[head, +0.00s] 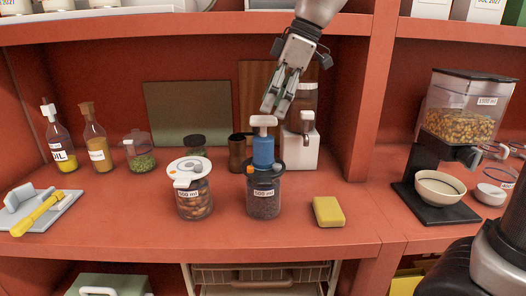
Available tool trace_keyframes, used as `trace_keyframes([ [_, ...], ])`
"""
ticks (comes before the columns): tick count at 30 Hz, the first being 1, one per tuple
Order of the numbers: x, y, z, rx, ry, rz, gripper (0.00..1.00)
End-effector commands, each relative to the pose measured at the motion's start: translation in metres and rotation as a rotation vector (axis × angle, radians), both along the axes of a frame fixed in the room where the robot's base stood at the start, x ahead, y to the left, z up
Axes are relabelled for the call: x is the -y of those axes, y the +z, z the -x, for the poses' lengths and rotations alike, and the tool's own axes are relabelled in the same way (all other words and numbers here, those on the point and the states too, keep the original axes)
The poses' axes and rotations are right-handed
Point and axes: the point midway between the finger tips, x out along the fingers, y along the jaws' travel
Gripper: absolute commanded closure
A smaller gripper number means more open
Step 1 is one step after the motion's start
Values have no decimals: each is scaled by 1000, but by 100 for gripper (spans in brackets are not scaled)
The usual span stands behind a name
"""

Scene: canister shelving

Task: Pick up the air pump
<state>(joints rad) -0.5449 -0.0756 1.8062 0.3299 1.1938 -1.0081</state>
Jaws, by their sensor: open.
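The air pump (263,152) has a blue body and a white T-shaped handle. It stands upright on the dark lid of a jar (263,198) labelled 500 ml with dark contents. My gripper (277,107) comes down from the top of the head view, with its fingers pointing down and a little left. It is open, and nothing shows between its fingers. The fingertips appear just above the pump's handle in the picture; I cannot tell the gap in depth.
A white-lidded jar of nuts (195,200) stands left of the pump's jar. A white dispenser (300,148) is close behind right. A yellow sponge (328,211) lies at front right. An upper shelf (150,27) and a divider (370,100) bound the space.

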Motion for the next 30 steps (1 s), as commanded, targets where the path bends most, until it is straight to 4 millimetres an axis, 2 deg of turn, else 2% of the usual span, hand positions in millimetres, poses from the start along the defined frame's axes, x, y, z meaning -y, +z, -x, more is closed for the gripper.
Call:
trace_keyframes([
  [1, -12, 0, -1, 1, 40, -4, 30],
  [4, -22, -6, -2, 3, 76, -8, 30],
  [11, -29, -32, 0, 4, 73, -8, 30],
  [18, -37, -68, 4, 4, 72, -7, 30],
  [27, -40, -75, 3, 7, 70, -9, 30],
  [28, -40, -75, 3, 6, 70, -8, 32],
  [30, -40, -75, 3, 6, 70, -8, 44],
])
